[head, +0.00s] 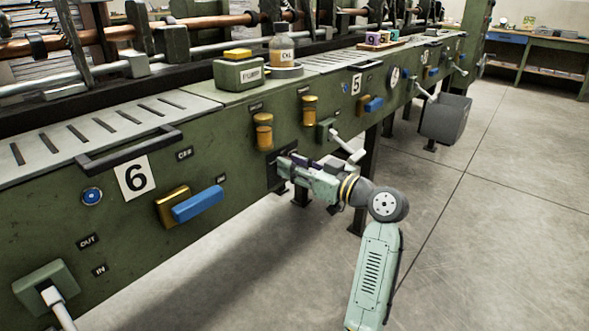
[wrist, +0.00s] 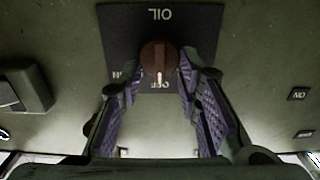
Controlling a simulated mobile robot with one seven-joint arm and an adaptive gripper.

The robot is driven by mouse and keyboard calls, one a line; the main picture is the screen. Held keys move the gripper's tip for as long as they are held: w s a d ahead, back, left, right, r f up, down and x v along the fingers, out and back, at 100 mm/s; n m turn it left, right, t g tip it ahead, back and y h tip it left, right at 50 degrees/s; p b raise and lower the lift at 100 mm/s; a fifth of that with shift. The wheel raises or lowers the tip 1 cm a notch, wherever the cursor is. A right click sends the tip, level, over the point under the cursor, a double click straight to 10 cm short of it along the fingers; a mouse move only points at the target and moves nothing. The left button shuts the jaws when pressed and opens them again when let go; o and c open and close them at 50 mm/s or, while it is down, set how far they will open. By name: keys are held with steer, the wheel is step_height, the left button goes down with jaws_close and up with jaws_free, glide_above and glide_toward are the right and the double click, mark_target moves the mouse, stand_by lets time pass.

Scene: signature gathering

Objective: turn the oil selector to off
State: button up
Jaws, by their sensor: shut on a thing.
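The oil selector (wrist: 158,55) is a round brown knob on a black plate (wrist: 120,25) marked OIL, upside down in the wrist view. Its white pointer points down in that picture, at the OFF marking. An ON marking lies to the left of OFF. My gripper (wrist: 160,68) is shut on the knob, with one purple padded finger at each side. In the head view my gripper (head: 284,167) reaches the green machine front below the yellow knobs and hides most of the selector.
A white lever (head: 347,146) juts out just right of my gripper. A blue handle (head: 197,204) and a 6 label (head: 135,177) are to the left. A grey bin (head: 446,118) hangs further right. The concrete floor (head: 490,220) on the right is clear.

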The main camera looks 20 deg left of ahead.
steer(key=o, duration=1.1)
steer(key=v, duration=1.2)
steer(key=shift+d, duration=0.1)
